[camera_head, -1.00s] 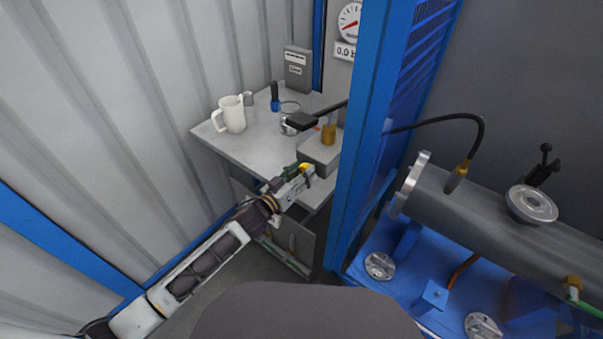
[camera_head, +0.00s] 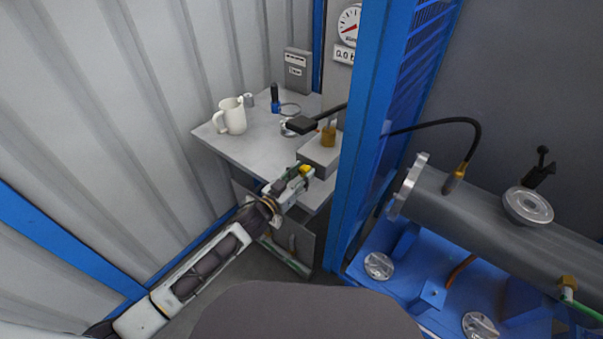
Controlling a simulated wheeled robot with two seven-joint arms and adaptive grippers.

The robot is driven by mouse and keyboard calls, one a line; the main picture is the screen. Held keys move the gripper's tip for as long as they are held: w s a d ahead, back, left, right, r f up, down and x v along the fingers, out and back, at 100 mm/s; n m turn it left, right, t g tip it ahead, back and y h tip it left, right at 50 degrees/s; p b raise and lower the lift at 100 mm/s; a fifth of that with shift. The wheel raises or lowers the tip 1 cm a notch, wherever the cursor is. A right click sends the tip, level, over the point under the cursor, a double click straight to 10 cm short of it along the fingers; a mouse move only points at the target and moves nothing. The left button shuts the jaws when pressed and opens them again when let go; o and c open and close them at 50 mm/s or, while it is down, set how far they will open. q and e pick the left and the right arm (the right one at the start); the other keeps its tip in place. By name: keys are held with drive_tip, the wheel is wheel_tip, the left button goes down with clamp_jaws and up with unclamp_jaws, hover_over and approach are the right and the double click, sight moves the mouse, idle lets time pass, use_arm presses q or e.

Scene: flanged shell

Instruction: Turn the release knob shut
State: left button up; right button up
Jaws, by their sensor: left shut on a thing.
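The release knob seems to be the yellow piece (camera_head: 306,169) on the front of a grey block (camera_head: 319,152) at the right edge of the small table. My left gripper (camera_head: 302,174) reaches up to it from the lower left and is shut on it. The fingertips largely hide the knob, so its turn angle cannot be read. A brass fitting (camera_head: 328,137) stands on top of the block. A gauge (camera_head: 348,25) with a red needle hangs above, over a display reading about 0.0. My right gripper is not in view.
The grey table (camera_head: 252,150) also bears a white jug (camera_head: 231,116), a blue-and-black tool (camera_head: 275,98) and a black-handled lever (camera_head: 302,124). A blue post (camera_head: 357,150) stands close right of the block. Beyond it, a grey flanged shell (camera_head: 470,205) lies on a blue frame.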

use_arm(q)
drive_tip(key=shift+m+p, duration=0.35)
drive_tip(key=shift+m, duration=1.05)
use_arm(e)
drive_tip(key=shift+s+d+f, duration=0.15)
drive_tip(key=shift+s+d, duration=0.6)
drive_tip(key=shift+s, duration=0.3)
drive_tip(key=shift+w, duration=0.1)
use_arm(q)
drive_tip(key=o, duration=0.7)
drive_tip(key=shift+o, duration=0.2)
